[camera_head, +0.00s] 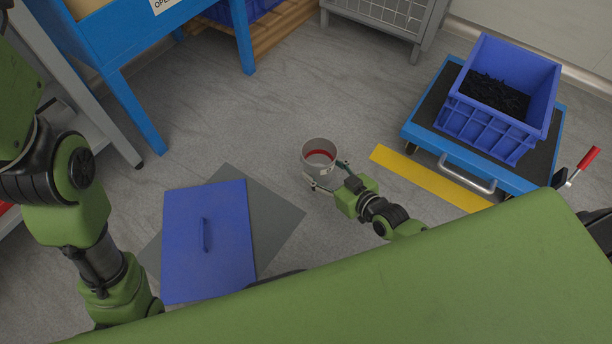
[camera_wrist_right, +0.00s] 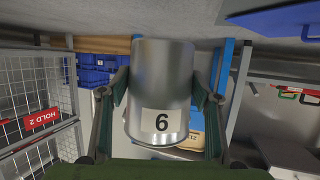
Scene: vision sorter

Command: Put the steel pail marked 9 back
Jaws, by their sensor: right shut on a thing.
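A steel pail (camera_head: 319,154) stands open side up, with a red band inside. My right gripper (camera_head: 328,175) is shut on it, one finger on each side. In the right wrist view the pail (camera_wrist_right: 162,75) fills the middle between the fingers (camera_wrist_right: 162,98). Its white label (camera_wrist_right: 162,121) looks like a 6 there, but that view has the floor at the top, so it may be a 9 upside down. I cannot tell whether the pail touches the floor. My left arm shows at the left; its gripper is out of view.
A blue lidded panel with a handle (camera_head: 182,243) lies on a grey mat (camera_head: 279,216). A yellow floor strip (camera_head: 425,176) and a blue cart (camera_head: 420,130) with a blue crate (camera_head: 493,131) are right. A blue table (camera_head: 133,105) and a wire cage (camera_head: 390,22) stand behind.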

